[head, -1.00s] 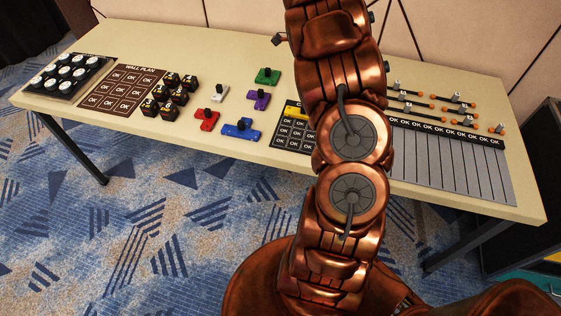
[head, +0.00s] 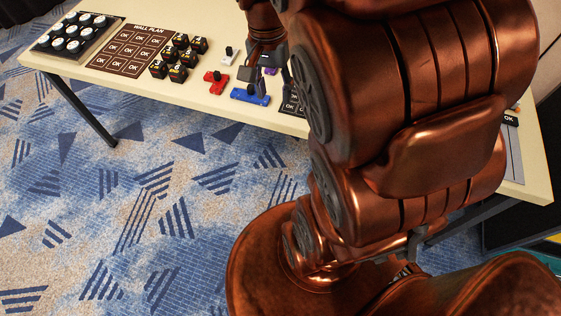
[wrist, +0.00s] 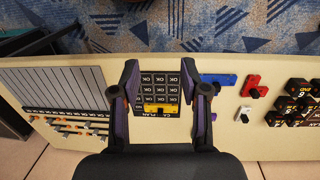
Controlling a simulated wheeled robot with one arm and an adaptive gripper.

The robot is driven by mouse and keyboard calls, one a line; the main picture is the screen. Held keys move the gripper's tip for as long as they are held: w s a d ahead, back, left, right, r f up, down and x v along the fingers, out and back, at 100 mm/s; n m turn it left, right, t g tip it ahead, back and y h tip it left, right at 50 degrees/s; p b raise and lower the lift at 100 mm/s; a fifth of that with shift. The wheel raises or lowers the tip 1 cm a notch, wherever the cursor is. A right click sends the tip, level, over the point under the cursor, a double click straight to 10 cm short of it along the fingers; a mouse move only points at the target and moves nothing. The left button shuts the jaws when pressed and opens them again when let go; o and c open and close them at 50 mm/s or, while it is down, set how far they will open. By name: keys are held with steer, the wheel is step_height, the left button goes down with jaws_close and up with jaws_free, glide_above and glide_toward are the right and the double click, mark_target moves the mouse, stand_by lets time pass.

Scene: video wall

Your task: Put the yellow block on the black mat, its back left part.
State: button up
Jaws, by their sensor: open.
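The yellow block (wrist: 153,107) shows in the wrist view, over the back edge strip of the black mat (wrist: 147,79) with its OK squares. Whether it lies flat there I cannot tell. In the head view my arm hides the block, and only the left edge of the mat (head: 290,103) shows. My gripper (wrist: 165,70) is open, with one finger on each side of the mat and the block between them in the picture. Nothing is between its fingertips. In the head view my gripper (head: 259,68) is above the table near the blue block.
Close by are a blue block (head: 250,97), a red block (head: 216,83), a white block (head: 227,60) and a purple block (head: 270,71). A grey striped board (wrist: 60,88) lies on the mat's other side.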

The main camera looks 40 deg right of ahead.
steer(key=s+a+f+n, duration=0.1)
steer(key=s+a+n, duration=0.3)
steer(key=s, duration=0.3)
steer(key=s+a+f+n, duration=0.1)
steer(key=s+a+n, duration=0.4)
steer(key=s+n, duration=0.2)
steer(key=shift+s+g, duration=0.15)
steer(key=shift+g, duration=0.15)
steer(key=shift+d, duration=0.1)
